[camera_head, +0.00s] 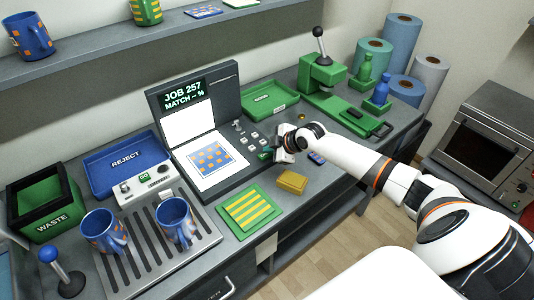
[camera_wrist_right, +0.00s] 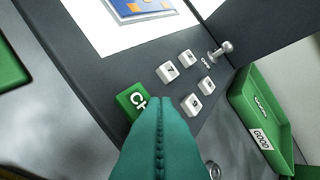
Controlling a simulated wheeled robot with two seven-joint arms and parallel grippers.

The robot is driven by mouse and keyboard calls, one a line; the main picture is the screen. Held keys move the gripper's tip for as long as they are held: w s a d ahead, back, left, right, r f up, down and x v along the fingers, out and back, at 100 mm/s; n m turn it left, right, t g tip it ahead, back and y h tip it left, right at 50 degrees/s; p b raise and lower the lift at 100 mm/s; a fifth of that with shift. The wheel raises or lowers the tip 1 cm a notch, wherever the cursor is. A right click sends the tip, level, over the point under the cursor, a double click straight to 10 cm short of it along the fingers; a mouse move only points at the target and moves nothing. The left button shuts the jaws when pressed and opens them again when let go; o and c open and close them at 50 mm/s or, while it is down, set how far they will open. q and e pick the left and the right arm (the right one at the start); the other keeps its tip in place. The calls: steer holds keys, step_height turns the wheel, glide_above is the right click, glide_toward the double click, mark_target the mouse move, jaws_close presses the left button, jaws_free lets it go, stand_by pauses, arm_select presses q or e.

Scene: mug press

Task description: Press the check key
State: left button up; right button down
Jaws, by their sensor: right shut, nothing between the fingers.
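The check key is a green key (camera_wrist_right: 130,97) with white letters starting "CH" in the right wrist view, its right part covered by my fingers. It sits in the dark console (camera_head: 228,103) beside several white keys (camera_wrist_right: 168,72). My right gripper (camera_wrist_right: 162,105) has teal fingers shut together with nothing between them. Its tips overlap the key's edge in that view; I cannot tell whether they touch it. In the head view the right gripper (camera_head: 272,155) is low over the console's key area and hides part of it. My left gripper is not in view.
The console screen (camera_head: 184,94) reads JOB 257, MATCH – %. A metal toggle (camera_wrist_right: 222,49) stands near the white keys. A green GOOD tray (camera_head: 270,98) lies behind, a yellow block (camera_head: 292,182) in front. Two blue mugs (camera_head: 103,231) stand on the slatted rack at left.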

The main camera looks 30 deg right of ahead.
mark_target(270, 157)
steer(key=shift+f, duration=0.35)
steer(key=shift+r, duration=0.1)
stand_by(0.5)
steer(key=shift+r+p, duration=0.5)
steer(key=shift+r, duration=0.3)
step_height(270, 157, up, 5)
steer(key=p, duration=0.4)
stand_by(0.6)
